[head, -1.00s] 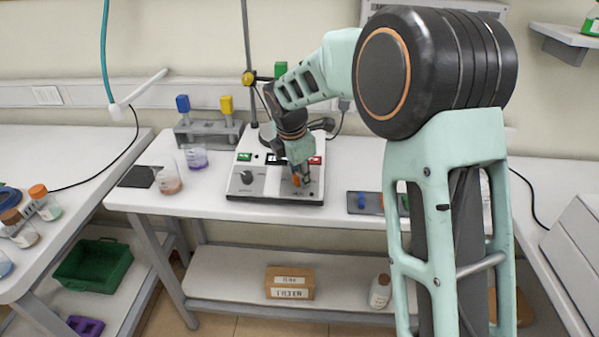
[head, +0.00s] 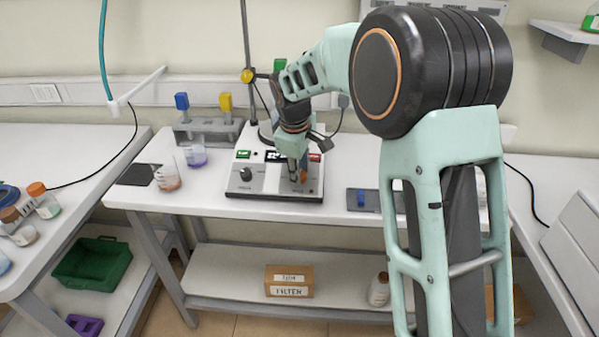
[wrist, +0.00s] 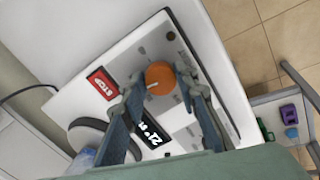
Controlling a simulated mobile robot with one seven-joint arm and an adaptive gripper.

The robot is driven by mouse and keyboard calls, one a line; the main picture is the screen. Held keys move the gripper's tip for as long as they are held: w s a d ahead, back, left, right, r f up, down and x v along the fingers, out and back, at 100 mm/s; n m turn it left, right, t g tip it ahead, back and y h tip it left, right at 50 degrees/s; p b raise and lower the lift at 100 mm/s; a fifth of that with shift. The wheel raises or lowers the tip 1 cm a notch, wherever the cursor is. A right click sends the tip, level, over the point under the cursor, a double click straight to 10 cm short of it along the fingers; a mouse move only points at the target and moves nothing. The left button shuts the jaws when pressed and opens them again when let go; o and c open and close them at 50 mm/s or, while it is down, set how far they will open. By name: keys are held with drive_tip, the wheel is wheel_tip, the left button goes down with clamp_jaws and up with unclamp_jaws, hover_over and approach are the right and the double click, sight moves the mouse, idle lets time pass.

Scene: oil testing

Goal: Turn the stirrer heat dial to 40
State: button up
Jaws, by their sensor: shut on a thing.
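The stirrer (head: 270,193) is a white and grey box on the middle table with a dark display and a red button. Its orange heat dial (wrist: 160,76) sits between the fingertips of my gripper (wrist: 159,84) in the wrist view, with a white pointer mark facing the lower left of the picture. My gripper (head: 298,174) reaches down from above and is shut on the dial. In the head view the fingers partly hide the dial. The display (wrist: 150,136) shows digits starting with 21; the rest is hard to read. The scale around the dial is too small to read.
A black knob (head: 246,174) is on the stirrer's left front. A vertical stand rod (head: 246,45) rises behind it. Beakers (head: 168,178) stand to the left and a grey tray with a blue piece (head: 361,199) lies to the right. The red STOP button (wrist: 101,84) is close to the fingers.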

drive_tip(key=m, duration=0.4)
drive_tip(key=shift+m+b, duration=0.3)
drive_tip(key=shift+b, duration=0.1)
drive_tip(key=m, duration=0.3)
drive_tip(key=shift+m+b, duration=0.3)
drive_tip(key=shift+b, duration=0.1)
drive_tip(key=m, duration=0.3)
drive_tip(key=shift+m+y+b, duration=0.3)
drive_tip(key=shift+s+a+m+b, duration=0.1)
drive_tip(key=shift+m+b, duration=0.2)
drive_tip(key=shift+m, duration=1.4)
drive_tip(key=o, duration=1.1)
drive_tip(key=v, duration=1.2)
